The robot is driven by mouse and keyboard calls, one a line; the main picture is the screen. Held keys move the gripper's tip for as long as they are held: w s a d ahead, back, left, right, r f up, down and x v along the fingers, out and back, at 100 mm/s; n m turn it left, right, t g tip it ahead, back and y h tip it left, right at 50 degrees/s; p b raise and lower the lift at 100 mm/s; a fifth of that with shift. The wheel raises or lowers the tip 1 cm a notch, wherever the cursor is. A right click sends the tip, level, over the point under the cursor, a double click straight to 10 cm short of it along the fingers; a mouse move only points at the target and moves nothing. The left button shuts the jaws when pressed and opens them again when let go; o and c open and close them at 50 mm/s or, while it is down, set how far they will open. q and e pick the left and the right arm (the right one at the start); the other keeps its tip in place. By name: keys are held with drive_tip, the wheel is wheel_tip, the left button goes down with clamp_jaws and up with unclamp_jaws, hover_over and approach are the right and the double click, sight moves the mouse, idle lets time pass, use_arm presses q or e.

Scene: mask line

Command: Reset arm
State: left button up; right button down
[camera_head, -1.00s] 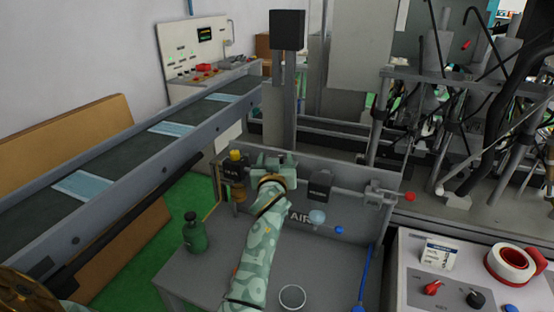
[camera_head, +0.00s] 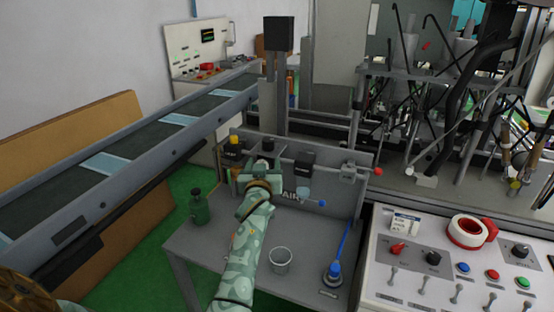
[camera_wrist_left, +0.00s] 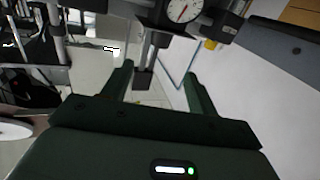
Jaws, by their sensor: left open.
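My left arm, in a green camouflage sleeve, reaches up from the bottom of the head view. Its gripper (camera_head: 258,168) is open in front of the grey panel with the air fittings, beside the yellow-capped regulator (camera_head: 234,146). In the left wrist view the two dark fingers (camera_wrist_left: 160,82) stand apart with nothing seen between them but a fitting behind. A round white-faced gauge (camera_wrist_left: 183,10) shows at the top there. Whether the gripper touches the panel or pipe cannot be told. My right gripper is out of view.
A green bottle (camera_head: 199,207) and a clear cup (camera_head: 281,259) stand on the grey bench (camera_head: 205,250). A conveyor (camera_head: 130,149) with blue masks runs at left. A control box with switches (camera_head: 447,262) and a tape roll (camera_head: 468,231) are at right. Machinery fills the back right.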

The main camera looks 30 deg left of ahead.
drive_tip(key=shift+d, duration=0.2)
